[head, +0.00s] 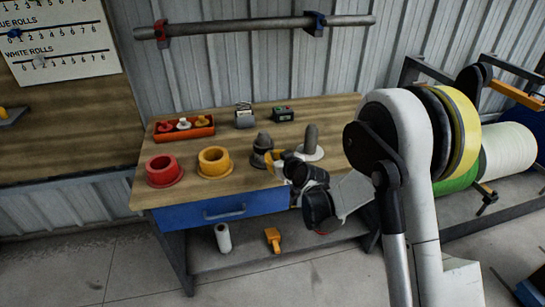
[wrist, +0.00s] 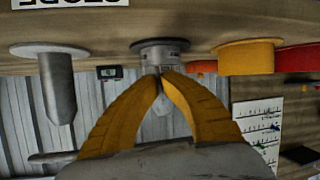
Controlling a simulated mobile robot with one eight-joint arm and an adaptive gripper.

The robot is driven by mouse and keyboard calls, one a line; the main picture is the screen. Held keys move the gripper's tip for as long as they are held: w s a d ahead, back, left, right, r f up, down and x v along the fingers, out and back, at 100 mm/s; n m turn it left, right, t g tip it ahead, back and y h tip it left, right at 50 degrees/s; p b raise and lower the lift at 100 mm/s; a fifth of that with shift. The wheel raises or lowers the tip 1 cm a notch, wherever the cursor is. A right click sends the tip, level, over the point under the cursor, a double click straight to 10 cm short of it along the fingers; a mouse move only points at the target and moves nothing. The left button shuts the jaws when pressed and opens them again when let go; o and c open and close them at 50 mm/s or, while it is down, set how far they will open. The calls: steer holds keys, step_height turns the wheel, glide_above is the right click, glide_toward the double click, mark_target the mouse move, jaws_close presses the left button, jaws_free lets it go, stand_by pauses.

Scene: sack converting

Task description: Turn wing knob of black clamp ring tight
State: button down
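A dark grey ringed piece with a tapered top (head: 262,150), which looks like the black clamp ring, stands on the bench between the yellow ring and a grey post. In the wrist view, which is upside down, its grey body (wrist: 160,52) hangs straight ahead of my fingers. I cannot make out its wing knob; the fingertips cover that spot. My gripper (head: 277,160) is at the piece's right front side. Its yellow fingers (wrist: 162,78) are drawn together with tips almost meeting at the body. Anything thin between the tips is hidden.
A grey post on a white disc (head: 311,140) stands close to the right. A yellow flanged ring (head: 214,162) and a red one (head: 164,171) stand to the left. An orange tray (head: 184,134) of small knobs and a dark box (head: 283,114) are behind.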

stand_by(0.5)
steer(key=m+g+y, duration=0.1)
steer(key=m, duration=0.1)
steer(key=shift+d+m+y, duration=0.1)
steer(key=shift+m+y, duration=0.2)
steer(key=shift+m, duration=0.1)
steer(key=m+y, duration=0.1)
steer(key=m, duration=0.1)
steer(key=shift+m+g+y, duration=0.3)
steer(key=shift+y, duration=0.1)
steer(key=m+y, duration=0.1)
steer(key=m, duration=0.2)
steer(key=shift+y, duration=0.4)
steer(key=shift+f+m+y, duration=0.1)
steer(key=shift+m+y, duration=0.7)
steer(key=shift+m, duration=0.5)
steer(key=c, duration=1.6)
jaws_free()
